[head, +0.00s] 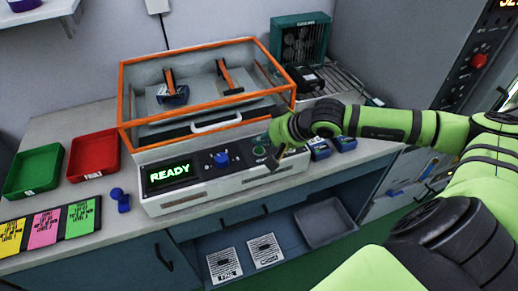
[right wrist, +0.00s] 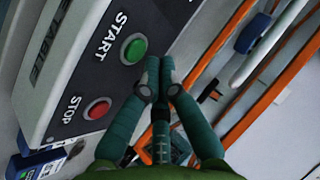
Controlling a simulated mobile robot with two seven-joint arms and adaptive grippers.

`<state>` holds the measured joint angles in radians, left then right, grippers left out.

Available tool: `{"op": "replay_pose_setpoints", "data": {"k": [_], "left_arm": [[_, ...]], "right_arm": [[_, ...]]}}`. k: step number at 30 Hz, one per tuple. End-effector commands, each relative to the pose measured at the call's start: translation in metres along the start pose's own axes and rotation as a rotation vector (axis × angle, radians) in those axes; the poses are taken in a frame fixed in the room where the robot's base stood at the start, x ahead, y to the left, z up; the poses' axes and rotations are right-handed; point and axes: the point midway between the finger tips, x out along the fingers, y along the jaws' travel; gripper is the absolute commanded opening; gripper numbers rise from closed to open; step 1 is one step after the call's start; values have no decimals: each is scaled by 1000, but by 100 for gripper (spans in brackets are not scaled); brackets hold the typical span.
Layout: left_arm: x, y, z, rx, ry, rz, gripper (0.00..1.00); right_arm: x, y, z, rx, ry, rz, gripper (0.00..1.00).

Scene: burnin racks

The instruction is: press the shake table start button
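The shake table's control panel (head: 205,180) shows a lit "READY" display (head: 170,171) in the head view. Its round green start button (head: 260,151) is near the right end of the panel. In the right wrist view the start button (right wrist: 134,49) sits beside the word START, with a red stop button (right wrist: 97,108) beside STOP. My right gripper (head: 277,154) is close in front of the panel's right end. In the right wrist view its fingertips (right wrist: 159,78) are together, just beside the start button; whether they touch the panel I cannot tell. No left gripper shows.
A blue knob (head: 221,158) is left of the start button. The orange-framed enclosure (head: 205,52) with a white handle (head: 216,122) rises behind the panel. Green (head: 33,171) and red (head: 93,155) trays lie at left. Blue blocks (head: 342,142) stand on the counter at right.

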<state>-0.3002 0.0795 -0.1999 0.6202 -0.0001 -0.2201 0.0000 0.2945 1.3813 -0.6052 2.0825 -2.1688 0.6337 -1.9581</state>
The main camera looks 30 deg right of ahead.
Motion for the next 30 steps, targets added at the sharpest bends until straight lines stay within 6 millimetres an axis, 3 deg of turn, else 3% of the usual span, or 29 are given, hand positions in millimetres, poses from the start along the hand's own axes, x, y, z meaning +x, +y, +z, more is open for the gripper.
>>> {"op": "replay_pose_setpoints", "data": {"k": [23, 30], "left_arm": [[0, 0, 0, 0, 0, 0, 60], [10, 0, 1, 0, 0, 0, 60]], "right_arm": [[0, 0, 0, 0, 0, 0, 0], [4, 3, 3, 0, 0, 0, 0]]}}
